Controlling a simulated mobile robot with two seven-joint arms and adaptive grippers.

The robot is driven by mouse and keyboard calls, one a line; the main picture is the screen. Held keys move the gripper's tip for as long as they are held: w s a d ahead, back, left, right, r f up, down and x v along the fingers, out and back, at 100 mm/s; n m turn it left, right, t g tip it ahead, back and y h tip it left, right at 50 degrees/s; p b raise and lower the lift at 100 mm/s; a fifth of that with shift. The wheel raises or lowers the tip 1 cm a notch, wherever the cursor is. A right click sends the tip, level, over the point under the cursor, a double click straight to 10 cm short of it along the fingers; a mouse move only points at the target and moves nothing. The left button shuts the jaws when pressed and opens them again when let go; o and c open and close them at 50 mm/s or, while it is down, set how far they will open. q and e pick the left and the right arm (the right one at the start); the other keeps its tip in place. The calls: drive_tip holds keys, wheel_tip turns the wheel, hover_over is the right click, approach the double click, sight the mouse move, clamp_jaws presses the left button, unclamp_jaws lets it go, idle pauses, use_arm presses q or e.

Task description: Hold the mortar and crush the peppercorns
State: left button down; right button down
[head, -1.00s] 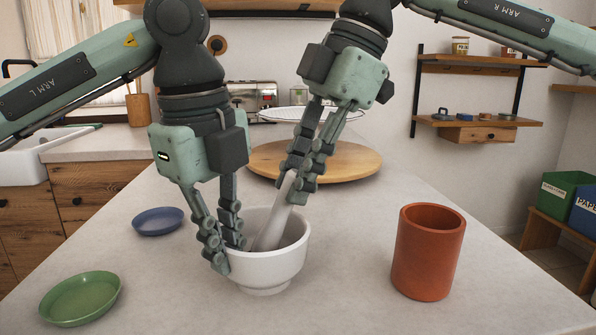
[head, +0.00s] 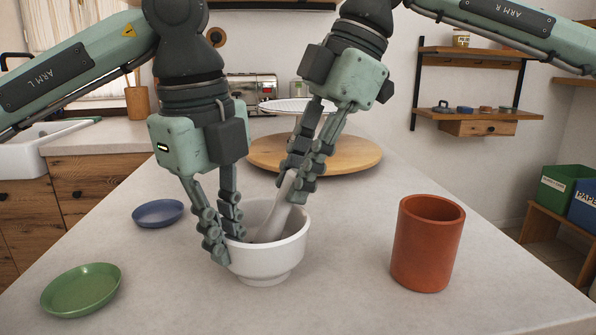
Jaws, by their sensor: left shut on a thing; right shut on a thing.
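A white mortar (head: 270,262) stands upright on the light counter. My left gripper (head: 226,248) is shut on the mortar's left rim, one finger outside and one inside the bowl. A whitish pestle (head: 270,218) leans in the mortar, its upper end tilted to the right. My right gripper (head: 297,182) is shut on the pestle's upper part, above the bowl. The pestle's lower end is hidden inside the mortar. No peppercorns can be seen; the inside of the bowl is mostly hidden.
A terracotta cup (head: 427,245) stands right of the mortar. A green dish (head: 82,290) and a blue dish (head: 158,213) lie to the left. A round wooden board (head: 352,160) is behind. The counter (head: 335,300) is clear in front of the mortar.

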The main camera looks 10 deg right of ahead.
drive_tip(key=shift+d, duration=0.2)
drive_tip(key=shift+d+f, duration=0.1)
drive_tip(key=shift+d, duration=0.25)
drive_tip(key=shift+w+a, duration=0.45)
drive_tip(key=shift+a, duration=0.05)
drive_tip(key=shift+s+a, duration=0.5)
drive_tip(key=shift+s, duration=0.05)
drive_tip(key=shift+s+d, duration=0.45)
drive_tip(key=shift+d, duration=0.05)
drive_tip(key=shift+w+d, duration=0.1)
drive_tip(key=shift+w, duration=0.05)
